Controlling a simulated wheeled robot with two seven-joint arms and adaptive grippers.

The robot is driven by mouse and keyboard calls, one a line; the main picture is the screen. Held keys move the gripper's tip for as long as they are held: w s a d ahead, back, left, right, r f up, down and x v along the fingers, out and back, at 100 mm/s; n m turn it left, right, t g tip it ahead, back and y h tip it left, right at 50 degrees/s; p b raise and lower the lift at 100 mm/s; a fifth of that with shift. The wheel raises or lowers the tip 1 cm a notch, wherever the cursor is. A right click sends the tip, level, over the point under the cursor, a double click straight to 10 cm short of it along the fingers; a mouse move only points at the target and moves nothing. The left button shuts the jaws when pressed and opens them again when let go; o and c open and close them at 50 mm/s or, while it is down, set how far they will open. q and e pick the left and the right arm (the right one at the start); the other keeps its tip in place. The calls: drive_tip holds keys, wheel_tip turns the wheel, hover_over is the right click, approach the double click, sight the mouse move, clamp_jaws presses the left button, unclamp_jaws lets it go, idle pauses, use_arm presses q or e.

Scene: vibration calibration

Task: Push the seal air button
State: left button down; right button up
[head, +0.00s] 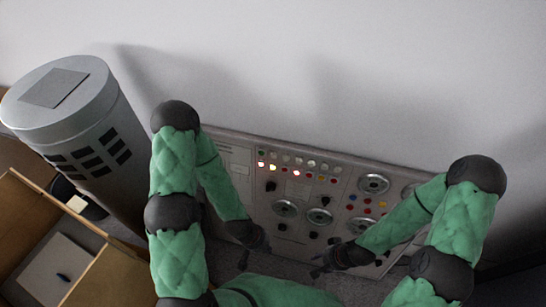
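A grey control panel (322,192) stands against the wall in the middle of the head view. It carries rows of small lights and buttons, some lit red, plus round dials, dark knobs and coloured buttons (367,200) at the right. The labels are too small to read, so I cannot tell which button is seal air. My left gripper (248,257) is in front of the panel's lower left part. My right gripper (318,267) is in front of its lower middle. Both are small and dark, and I cannot see whether they touch the panel. My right forearm hides part of the panel's right side.
A large grey cylinder (110,118) with dark slots stands left of the panel. An open wooden box or desk (112,280) is at the lower left. A plain pale wall (400,60) fills the back. Grey floor shows below the panel.

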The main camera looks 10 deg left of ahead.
use_arm(q)
drive_tip(key=shift+w, duration=0.1)
idle(0.8)
drive_tip(key=w+a+r+n+t+h, duration=0.1)
drive_tip(key=w+a+r+n+t, duration=0.2)
drive_tip(key=w, duration=0.4)
drive_tip(key=w+r+n+t+h, duration=0.25)
drive_tip(key=w+n+t, duration=0.25)
drive_tip(key=w, duration=0.3)
wheel_tip(320, 180, up, 12)
drive_tip(key=a+n+t+h, duration=0.2)
drive_tip(key=n+t+h, duration=0.1)
drive_tip(key=n+h, duration=0.2)
drive_tip(key=shift+w+a+r+n+t, duration=0.2)
drive_tip(key=shift+w+a+n+t, duration=0.2)
drive_tip(key=shift+w, duration=0.05)
use_arm(e)
drive_tip(key=shift+s+d+r, duration=0.1)
drive_tip(key=shift+s+r, duration=0.1)
drive_tip(key=shift+s, duration=0.2)
use_arm(q)
drive_tip(key=shift+w+h, duration=0.1)
drive_tip(key=shift+h, duration=0.15)
